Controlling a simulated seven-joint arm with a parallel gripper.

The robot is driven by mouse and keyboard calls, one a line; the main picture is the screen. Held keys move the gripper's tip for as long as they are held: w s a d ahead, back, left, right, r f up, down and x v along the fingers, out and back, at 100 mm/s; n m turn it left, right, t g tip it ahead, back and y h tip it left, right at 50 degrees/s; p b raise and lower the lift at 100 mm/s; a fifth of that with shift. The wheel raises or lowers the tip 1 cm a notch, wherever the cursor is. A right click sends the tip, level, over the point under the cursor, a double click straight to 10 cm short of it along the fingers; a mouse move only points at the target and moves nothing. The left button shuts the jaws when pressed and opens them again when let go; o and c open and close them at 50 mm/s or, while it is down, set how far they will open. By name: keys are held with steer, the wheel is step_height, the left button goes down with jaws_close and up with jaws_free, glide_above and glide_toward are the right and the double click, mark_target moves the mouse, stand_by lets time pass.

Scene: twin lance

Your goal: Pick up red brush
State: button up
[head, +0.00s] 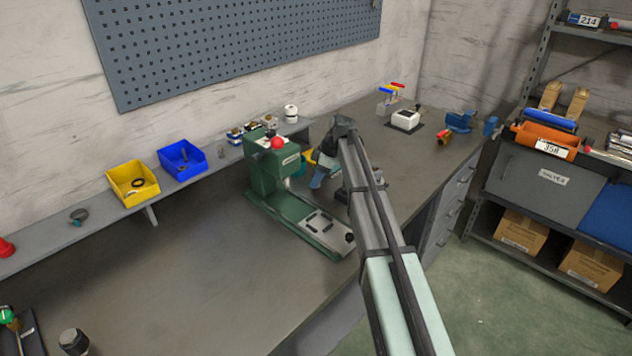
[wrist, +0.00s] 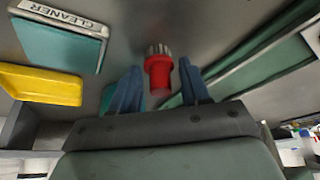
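The red brush (wrist: 158,72) is in the wrist view, with a red handle and pale grey bristles at its upper end. It lies in the space between the two blue fingers of my gripper (wrist: 158,88). A gap shows on each side of the brush, so my gripper is open around or just above it; I cannot tell the exact height. The lower end of the brush is close to the dark gripper body. In the head view my gripper (head: 318,178) is low over the bench behind the green press, and I cannot make out the brush there.
The green press (head: 275,175) with a red knob stands left of my gripper. A teal case marked CLEANER (wrist: 60,42) and a yellow tray (wrist: 40,85) lie left in the wrist view. Yellow (head: 133,185) and blue (head: 182,160) bins sit on the shelf. The front-left bench is mostly clear.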

steer(key=c, duration=0.7)
steer(key=shift+r, duration=0.1)
step_height(320, 180, up, 10)
steer(key=shift+f, duration=0.1)
stand_by(0.3)
